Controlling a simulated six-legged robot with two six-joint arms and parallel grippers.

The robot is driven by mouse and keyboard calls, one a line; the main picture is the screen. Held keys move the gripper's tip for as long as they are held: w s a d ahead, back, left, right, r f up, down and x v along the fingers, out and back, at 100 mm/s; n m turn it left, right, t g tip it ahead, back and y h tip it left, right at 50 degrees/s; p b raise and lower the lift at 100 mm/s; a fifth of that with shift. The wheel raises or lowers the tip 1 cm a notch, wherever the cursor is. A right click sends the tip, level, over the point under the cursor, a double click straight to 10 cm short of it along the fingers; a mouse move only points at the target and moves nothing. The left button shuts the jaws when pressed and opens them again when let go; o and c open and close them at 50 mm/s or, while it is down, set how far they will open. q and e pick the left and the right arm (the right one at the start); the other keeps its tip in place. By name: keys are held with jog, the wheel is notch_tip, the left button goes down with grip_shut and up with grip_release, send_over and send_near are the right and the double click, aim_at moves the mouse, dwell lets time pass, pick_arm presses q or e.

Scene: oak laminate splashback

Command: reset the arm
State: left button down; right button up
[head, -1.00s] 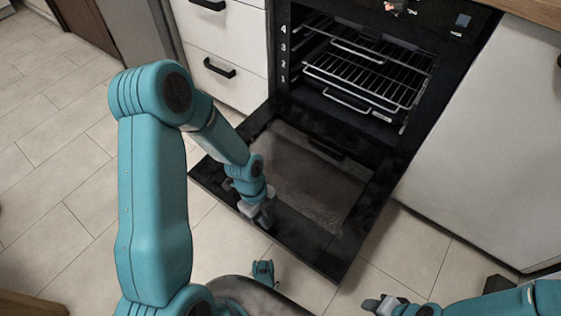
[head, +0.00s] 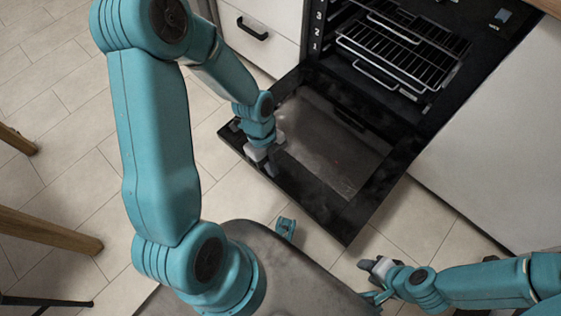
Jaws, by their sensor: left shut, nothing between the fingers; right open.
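My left arm reaches in from the left, and its gripper (head: 267,163) is shut and empty at the left part of the lowered oven door (head: 352,213). I cannot tell whether its fingertips touch the door. My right gripper (head: 370,266) is open and empty at the lower right, above the floor in front of the door's near corner. Its arm comes in from the right edge.
The oven (head: 400,60) stands open with wire racks (head: 410,45) inside. White drawers (head: 262,30) are on its left and a white cabinet front (head: 495,130) on its right. Wooden furniture legs (head: 50,232) stand at the left. Tiled floor (head: 60,110) is clear between.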

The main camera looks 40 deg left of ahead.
pick_arm(q)
jog(key=shift+r, duration=0.1)
jog(key=s+d+f+n+t, duration=0.15)
jog(key=d+f+n, duration=0.4)
jog(key=n, duration=0.55)
jog(key=s+d+f+n, duration=0.35)
jog(key=d+n, duration=0.35)
jog(key=n, duration=0.4)
notch_tip(320, 180, up, 25)
jog(key=p, duration=2.6)
jog(key=shift+w+m+h, duration=0.3)
jog(key=shift+w, duration=0.05)
